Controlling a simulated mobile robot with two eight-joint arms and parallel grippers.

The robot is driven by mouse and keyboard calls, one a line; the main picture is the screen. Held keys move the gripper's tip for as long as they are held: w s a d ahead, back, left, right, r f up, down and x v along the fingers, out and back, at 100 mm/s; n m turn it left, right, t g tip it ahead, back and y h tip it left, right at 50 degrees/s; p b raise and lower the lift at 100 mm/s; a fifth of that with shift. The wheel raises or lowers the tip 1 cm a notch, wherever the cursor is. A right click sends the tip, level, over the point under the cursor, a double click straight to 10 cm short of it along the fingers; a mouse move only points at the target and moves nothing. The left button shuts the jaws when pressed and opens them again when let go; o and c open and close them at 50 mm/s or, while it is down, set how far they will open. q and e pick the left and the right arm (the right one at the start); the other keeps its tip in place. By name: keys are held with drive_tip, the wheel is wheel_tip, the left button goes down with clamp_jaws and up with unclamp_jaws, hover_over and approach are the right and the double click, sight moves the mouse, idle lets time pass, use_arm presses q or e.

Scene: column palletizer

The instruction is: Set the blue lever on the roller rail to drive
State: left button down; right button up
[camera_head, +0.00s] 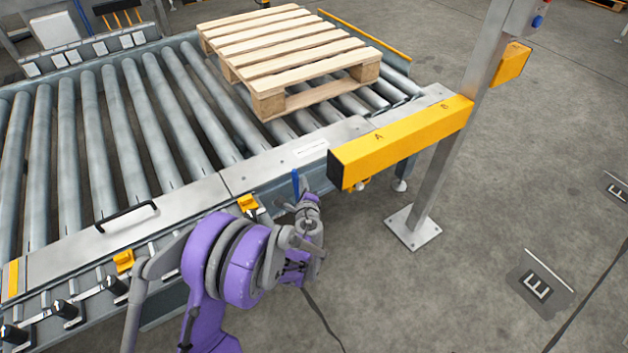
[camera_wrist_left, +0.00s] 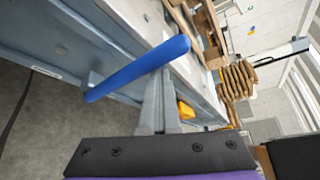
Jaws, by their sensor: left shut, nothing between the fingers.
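The blue lever (camera_head: 295,184) is a slim bar at the roller rail's near side, left of the yellow beam's end. In the left wrist view the lever (camera_wrist_left: 135,70) runs slanted across the picture and crosses in front of the finger ends. My left gripper (camera_head: 303,193) is at the lever, its fingers partly hidden by my wrist. In the left wrist view the left gripper (camera_wrist_left: 160,85) is shut and empty. I cannot tell whether it touches the lever. The roller rail (camera_head: 215,190) has a grey metal edge. My right gripper does not show.
A wooden pallet (camera_head: 285,50) lies on the rollers. A yellow beam (camera_head: 400,140) on a steel post (camera_head: 450,130) stands close right of my left gripper. A black handle (camera_head: 126,215) and yellow parts (camera_head: 124,261) sit along the near rail.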

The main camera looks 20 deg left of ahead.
use_arm(q)
drive_tip(key=shift+s+a+f+b, duration=0.25)
drive_tip(key=shift+s+a, duration=0.6)
drive_tip(key=shift+s, duration=0.25)
drive_tip(key=shift+s+a+f+b, duration=0.25)
drive_tip(key=shift+s+a, duration=0.6)
drive_tip(key=shift+s, duration=0.2)
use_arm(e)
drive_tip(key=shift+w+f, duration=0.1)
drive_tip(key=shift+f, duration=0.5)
